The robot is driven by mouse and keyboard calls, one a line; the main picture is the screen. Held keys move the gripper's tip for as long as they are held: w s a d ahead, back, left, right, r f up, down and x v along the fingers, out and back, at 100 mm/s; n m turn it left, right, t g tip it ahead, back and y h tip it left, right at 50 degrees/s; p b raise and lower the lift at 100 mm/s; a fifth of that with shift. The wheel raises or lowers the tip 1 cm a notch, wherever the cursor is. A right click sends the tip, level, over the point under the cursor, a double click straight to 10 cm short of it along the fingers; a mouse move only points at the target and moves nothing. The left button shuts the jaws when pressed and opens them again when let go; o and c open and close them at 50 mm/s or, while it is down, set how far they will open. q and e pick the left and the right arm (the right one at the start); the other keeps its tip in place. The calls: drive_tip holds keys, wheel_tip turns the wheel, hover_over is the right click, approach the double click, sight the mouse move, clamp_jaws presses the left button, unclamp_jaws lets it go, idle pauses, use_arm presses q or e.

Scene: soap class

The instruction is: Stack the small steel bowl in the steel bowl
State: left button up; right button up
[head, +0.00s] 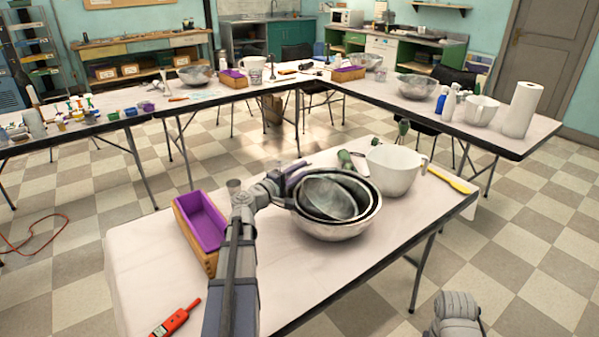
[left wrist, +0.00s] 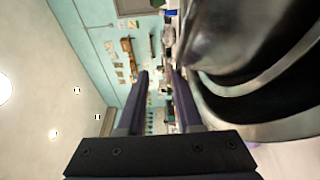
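A large steel bowl (head: 332,230) stands on the near table. Further steel rims show inside it, and a smaller steel bowl (head: 330,200) sits within them, looking tilted. How deep it rests I cannot tell. My left gripper (head: 293,172) is at the upper left rim of the bowls. In the left wrist view the fingers of my left gripper (left wrist: 160,82) are apart with only background between them. Steel bowls (left wrist: 222,112) fill the right side there, close beside one finger. My right gripper is not seen; only a grey part of my right arm shows at the bottom right.
A white mixing bowl (head: 393,171) stands right behind the steel bowls, with a yellow spatula (head: 450,180) beside it. A wooden box with a purple lining (head: 203,220) is left of my left arm. A red tool (head: 175,318) lies at the front left. The front right tabletop is clear.

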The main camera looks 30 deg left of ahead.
use_arm(q)
drive_tip(key=shift+r, duration=0.25)
drive_tip(key=shift+r+p, duration=0.5)
drive_tip(key=shift+p, duration=0.25)
drive_tip(key=s+a, duration=0.1)
drive_tip(key=s, duration=1.1)
drive_tip(key=shift+a+f, duration=0.15)
drive_tip(key=shift+a, duration=0.25)
